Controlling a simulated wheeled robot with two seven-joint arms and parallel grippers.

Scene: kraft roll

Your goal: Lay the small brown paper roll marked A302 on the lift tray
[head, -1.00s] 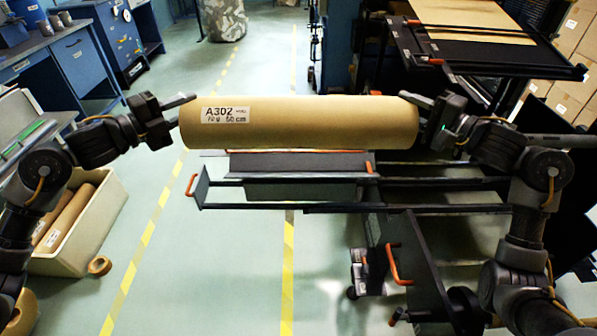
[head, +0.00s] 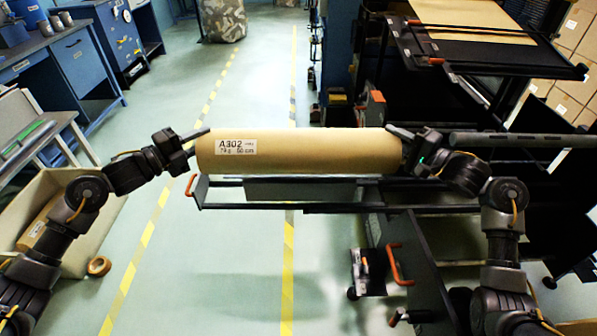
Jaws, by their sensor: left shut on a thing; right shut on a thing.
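The brown paper roll marked A302 (head: 310,155) lies level across the middle of the head view, its white label near its left end. My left gripper (head: 194,142) is shut on the roll's left end. My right gripper (head: 400,138) is shut on its right end. The grey lift tray (head: 300,190) is directly behind and below the roll in the picture. The roll hides most of the tray, so I cannot tell whether they touch.
A dark rail frame with an orange handle (head: 191,185) surrounds the tray. A dark machine with a paper sheet (head: 470,22) stands at the back right. At left are a cream bin (head: 80,235) with brown rolls and a blue bench (head: 75,60).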

